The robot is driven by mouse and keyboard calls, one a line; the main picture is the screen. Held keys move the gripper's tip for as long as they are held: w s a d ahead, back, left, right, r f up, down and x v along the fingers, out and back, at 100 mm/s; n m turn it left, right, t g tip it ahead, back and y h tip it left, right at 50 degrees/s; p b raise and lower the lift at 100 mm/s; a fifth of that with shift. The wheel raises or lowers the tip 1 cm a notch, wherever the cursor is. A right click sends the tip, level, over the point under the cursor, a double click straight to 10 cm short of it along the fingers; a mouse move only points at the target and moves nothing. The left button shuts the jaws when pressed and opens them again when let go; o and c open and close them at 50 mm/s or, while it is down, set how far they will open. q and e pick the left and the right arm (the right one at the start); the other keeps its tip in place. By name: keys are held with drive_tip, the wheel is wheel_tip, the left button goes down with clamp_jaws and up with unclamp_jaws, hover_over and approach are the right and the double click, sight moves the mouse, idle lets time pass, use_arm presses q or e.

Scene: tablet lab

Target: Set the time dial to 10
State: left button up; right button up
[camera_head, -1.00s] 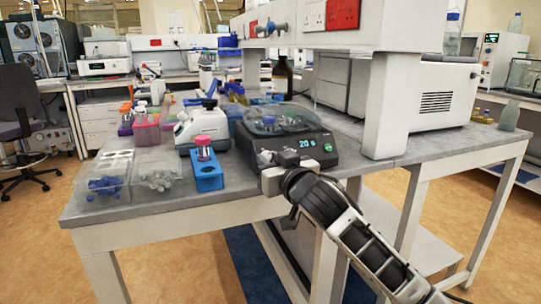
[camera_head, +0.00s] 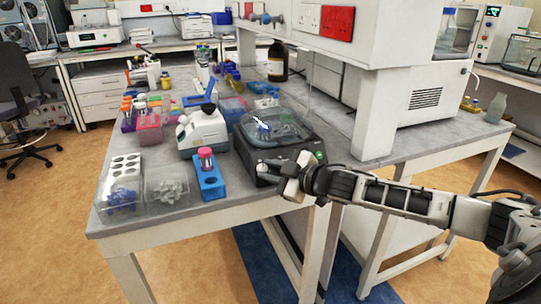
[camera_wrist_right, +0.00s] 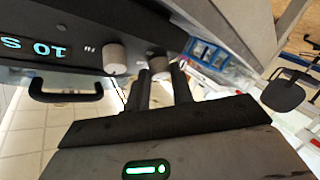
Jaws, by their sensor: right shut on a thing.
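The black device (camera_head: 262,172) with a clear domed lid (camera_head: 272,127) stands at the bench's front edge. In the right wrist view its front panel carries a lit display (camera_wrist_right: 36,47), upside down, that appears to read 10 with an S. Two pale round dials show beside it. One dial (camera_wrist_right: 114,57) is free, left of my fingers. The other dial (camera_wrist_right: 159,64) is between the fingertips of my right gripper (camera_head: 288,178), which is shut on it. My left gripper is not in view.
A blue rack (camera_head: 210,182) with a capped tube and a white instrument (camera_head: 203,132) stand left of the device. Clear bins (camera_head: 168,188) sit farther left. A shelf support (camera_head: 374,110) rises at right.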

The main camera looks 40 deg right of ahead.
drive_tip(key=shift+r+n+g+p, duration=0.2)
drive_tip(key=shift+n+g+p, duration=0.1)
drive_tip(key=shift+n+p, duration=0.4)
clamp_jaws()
drive_tip(key=shift+f, duration=0.15)
drive_tip(key=o, duration=1)
unclamp_jaws()
drive_tip(key=shift+w, duration=0.1)
